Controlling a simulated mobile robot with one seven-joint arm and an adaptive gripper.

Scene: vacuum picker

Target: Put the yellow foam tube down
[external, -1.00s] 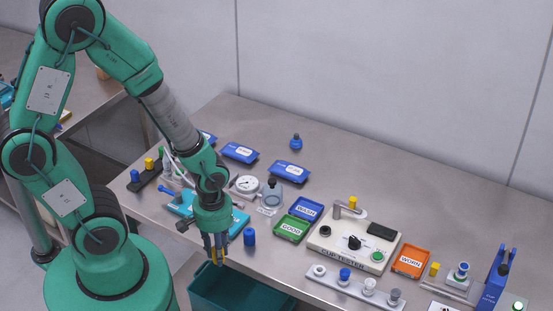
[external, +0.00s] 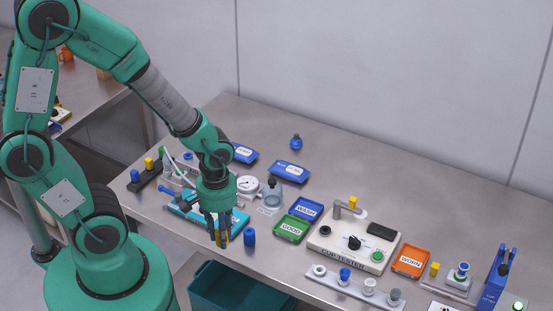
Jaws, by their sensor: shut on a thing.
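My gripper (external: 221,238) points down at the table's front edge, just left of a blue cylinder (external: 249,237). It is shut on the yellow foam tube (external: 223,239), of which only a small yellow part shows between the dark fingers. The fingers hide the rest of the tube. I cannot tell whether the tube touches the table top. A teal tray or mat (external: 238,217) lies just behind my gripper and is partly hidden by it.
A teal bin (external: 215,285) stands below the table's front edge. The green GOOD tray (external: 291,229), blue WASH tray (external: 305,209) and cup tester (external: 350,245) stand to the right. A dark rack (external: 150,178) is at left. The back right table is clear.

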